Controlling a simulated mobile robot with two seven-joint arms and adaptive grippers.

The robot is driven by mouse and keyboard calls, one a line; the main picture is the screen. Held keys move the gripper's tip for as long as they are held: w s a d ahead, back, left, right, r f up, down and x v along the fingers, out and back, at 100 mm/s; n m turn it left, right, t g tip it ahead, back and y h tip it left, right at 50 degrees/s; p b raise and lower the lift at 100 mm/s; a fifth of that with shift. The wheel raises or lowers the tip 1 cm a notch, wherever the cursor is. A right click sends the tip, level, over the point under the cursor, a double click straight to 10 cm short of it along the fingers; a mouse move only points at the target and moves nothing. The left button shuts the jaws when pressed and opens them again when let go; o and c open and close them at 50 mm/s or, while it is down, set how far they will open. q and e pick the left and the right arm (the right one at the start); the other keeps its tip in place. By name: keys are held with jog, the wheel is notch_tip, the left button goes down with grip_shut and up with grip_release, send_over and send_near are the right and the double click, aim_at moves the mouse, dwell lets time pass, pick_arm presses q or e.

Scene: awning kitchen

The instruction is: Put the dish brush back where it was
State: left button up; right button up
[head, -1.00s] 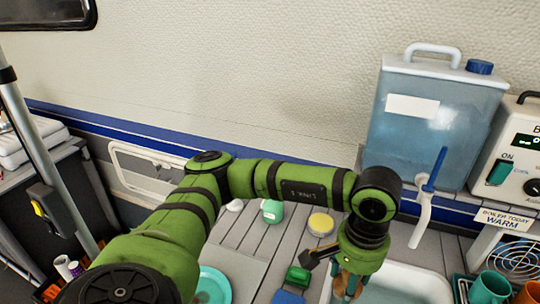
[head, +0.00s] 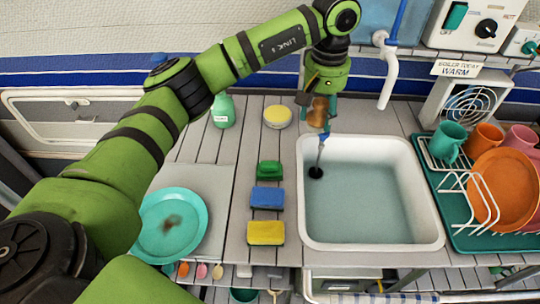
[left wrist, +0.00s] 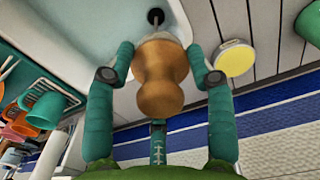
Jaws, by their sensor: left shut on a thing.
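The dish brush (head: 319,112) has a rounded brown wooden grip. My left gripper (head: 318,120) is shut on it above the counter at the back-left corner of the sink (head: 420,205). In the left wrist view the wooden grip (left wrist: 160,80) sits between the two teal fingers (left wrist: 158,78), with a pale part at its far end. The bristles cannot be made out clearly. A dirty teal plate (head: 172,228) lies on the left of the counter. My right gripper is out of view.
Green (head: 269,170), blue (head: 267,197) and yellow (head: 266,233) cleaning pads line the sink's left side. A yellow-topped round pot (head: 277,117) and a green bottle (head: 223,111) stand behind. The drying rack (head: 455,185) is right. A white tap (head: 389,80) rises behind the sink.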

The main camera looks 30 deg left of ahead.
pick_arm(q)
jog(key=shift+w+d+f, duration=0.15)
jog(key=shift+w+f, duration=0.15)
jog(key=shift+w, duration=0.15)
jog(key=shift+a+f+n, duration=0.1)
jog(key=shift+a+n, duration=0.15)
jog(key=shift+n, duration=0.05)
jog(key=s+a+f+p, duration=0.1)
jog(key=a+f, duration=0.1)
jog(key=a, duration=0.1)
jog(key=s+a+f+p, duration=0.1)
jog(key=a+f, duration=0.1)
jog(key=a, duration=0.2)
jog(key=s+a+f+p, duration=0.1)
jog(key=a+f, duration=0.1)
jog(key=a, duration=0.1)
jog(key=shift+a+f, duration=0.15)
jog(key=shift+a, duration=0.05)
jog(key=shift+a+f, duration=0.15)
notch_tip(320, 180, down, 3)
jog(key=shift+f+p, duration=0.15)
jog(key=shift+p, duration=0.5)
jog(key=shift+f, duration=0.35)
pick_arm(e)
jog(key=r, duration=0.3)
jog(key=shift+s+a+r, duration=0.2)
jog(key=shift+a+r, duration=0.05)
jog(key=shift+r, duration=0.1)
